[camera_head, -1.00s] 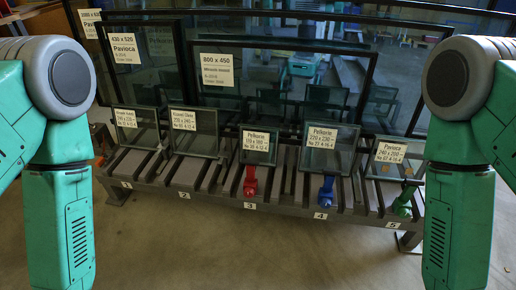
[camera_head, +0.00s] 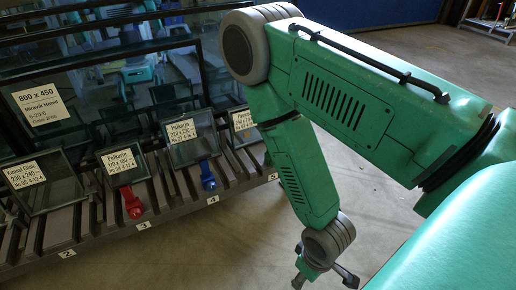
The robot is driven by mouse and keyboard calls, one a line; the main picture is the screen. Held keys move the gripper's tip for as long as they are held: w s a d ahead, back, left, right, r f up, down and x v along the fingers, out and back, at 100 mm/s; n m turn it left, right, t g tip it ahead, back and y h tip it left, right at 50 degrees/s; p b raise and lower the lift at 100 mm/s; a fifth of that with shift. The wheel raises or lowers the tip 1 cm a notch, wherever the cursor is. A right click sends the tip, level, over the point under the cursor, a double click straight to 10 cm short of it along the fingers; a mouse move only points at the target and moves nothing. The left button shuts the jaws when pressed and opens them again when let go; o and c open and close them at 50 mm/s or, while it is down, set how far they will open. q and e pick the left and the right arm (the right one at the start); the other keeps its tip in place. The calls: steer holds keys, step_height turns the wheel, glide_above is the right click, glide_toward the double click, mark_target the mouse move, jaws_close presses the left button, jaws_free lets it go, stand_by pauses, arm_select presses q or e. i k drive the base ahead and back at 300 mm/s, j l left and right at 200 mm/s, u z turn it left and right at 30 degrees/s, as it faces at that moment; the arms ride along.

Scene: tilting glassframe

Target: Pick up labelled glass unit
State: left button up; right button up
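Small labelled glass units lean in a slotted rack (camera_head: 180,205). One labelled 230 x 240 (camera_head: 45,187) stands at slot 2. A Pelkorie unit (camera_head: 128,172) stands at slot 3 above a red clamp (camera_head: 132,203). Another Pelkorie unit (camera_head: 195,147) stands at slot 4 above a blue clamp (camera_head: 208,176). The unit at slot 5 (camera_head: 238,132) is partly hidden by my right arm. My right gripper (camera_head: 323,280) hangs at the bottom, right of the rack and apart from the glass. Its fingers look spread and empty. My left gripper is out of view.
Large framed panes stand behind the small units, one with an 800 x 450 label (camera_head: 42,104). Bare floor (camera_head: 400,220) lies right of the rack. A blue wall panel (camera_head: 370,12) and a metal stand (camera_head: 492,25) are at the back right.

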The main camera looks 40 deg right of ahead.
mark_target(127, 160)
steer(key=i+l, duration=0.65)
steer(key=l, duration=0.2)
